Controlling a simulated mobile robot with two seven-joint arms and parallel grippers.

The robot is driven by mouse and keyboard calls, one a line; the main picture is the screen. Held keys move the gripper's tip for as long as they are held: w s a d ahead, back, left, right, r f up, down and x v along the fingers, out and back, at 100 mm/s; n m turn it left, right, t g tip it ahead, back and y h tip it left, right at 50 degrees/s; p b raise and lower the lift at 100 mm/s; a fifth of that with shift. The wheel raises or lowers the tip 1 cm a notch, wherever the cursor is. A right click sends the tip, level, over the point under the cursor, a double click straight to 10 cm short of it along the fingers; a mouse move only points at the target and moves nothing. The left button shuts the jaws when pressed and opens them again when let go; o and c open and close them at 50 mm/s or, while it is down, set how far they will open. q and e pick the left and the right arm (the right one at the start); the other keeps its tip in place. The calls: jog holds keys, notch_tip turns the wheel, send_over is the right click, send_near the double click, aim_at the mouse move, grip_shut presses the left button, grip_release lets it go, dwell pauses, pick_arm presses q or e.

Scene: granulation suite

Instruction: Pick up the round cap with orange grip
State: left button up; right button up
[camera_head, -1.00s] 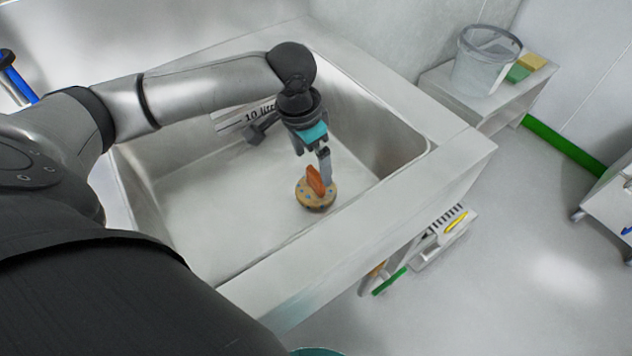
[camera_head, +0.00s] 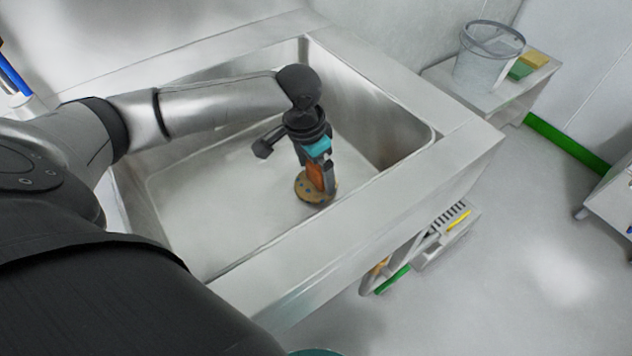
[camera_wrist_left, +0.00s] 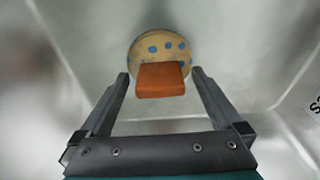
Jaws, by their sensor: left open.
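The round cap (camera_head: 312,194) is a tan disc with blue dots and an upright orange grip (camera_head: 315,172). It sits in the metal sink basin near its front right wall. My left gripper (camera_head: 322,177) points down over the cap, with its fingers beside the grip. In the left wrist view the cap (camera_wrist_left: 158,47) is at the top middle, its orange grip (camera_wrist_left: 160,80) lying between the two finger tips. My left gripper (camera_wrist_left: 160,80) is open, with a gap showing on each side of the grip. My right gripper is not in view.
The sink basin's walls (camera_head: 375,110) and front rim (camera_head: 350,220) surround the cap closely on the right. The basin floor (camera_head: 210,200) to the left is clear. A clear bucket (camera_head: 487,58) and a green and yellow sponge (camera_head: 527,66) stand on a side shelf.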

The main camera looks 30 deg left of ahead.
pick_arm(q)
jog(key=shift+f, duration=0.25)
jog(key=shift+c, duration=0.2)
grip_shut()
dwell(0.6)
